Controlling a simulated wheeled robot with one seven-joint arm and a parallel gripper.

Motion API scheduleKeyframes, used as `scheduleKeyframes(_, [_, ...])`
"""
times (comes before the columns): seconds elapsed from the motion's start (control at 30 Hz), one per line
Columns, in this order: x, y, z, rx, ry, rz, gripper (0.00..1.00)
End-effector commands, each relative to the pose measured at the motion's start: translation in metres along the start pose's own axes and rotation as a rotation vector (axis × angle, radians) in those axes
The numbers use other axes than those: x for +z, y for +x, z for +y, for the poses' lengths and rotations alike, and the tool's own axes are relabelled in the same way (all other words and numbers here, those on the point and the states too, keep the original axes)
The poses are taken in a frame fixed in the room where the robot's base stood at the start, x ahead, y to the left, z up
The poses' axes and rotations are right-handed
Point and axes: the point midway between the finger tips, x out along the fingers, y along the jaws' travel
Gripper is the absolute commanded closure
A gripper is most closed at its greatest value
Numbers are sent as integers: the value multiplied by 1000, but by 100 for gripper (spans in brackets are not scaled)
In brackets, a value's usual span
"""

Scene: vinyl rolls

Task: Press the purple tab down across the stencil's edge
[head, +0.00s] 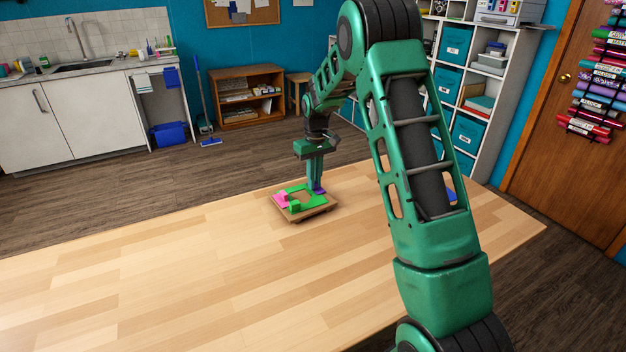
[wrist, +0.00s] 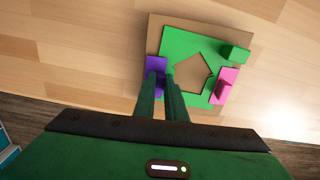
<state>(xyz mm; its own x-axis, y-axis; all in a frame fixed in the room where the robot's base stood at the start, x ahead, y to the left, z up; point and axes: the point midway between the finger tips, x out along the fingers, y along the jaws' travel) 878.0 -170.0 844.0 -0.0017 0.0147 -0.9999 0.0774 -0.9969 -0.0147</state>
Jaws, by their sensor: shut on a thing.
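The green stencil (wrist: 178,45) with a house-shaped cut-out lies on a brown board (wrist: 155,40); it also shows in the head view (head: 296,207). The purple tab (wrist: 153,64) is at the stencil's left edge in the wrist view, partly hidden by my fingers; in the head view it shows purple (head: 319,190) under my fingertips. Another green block (wrist: 236,54) stands at a stencil corner. My gripper (wrist: 163,82) points down, shut on the purple tab's raised part.
The board rests on a long wooden table (head: 180,270), which is largely clear to the left and front. A small blue thing (head: 450,195) is partly hidden behind my arm. The table's far edge runs close behind the board.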

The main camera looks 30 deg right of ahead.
Motion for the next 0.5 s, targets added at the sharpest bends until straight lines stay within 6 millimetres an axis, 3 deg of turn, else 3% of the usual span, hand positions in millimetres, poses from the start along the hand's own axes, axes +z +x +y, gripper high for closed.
scheduleKeyframes(0.5, [0,3,0,0,-1,0,100])
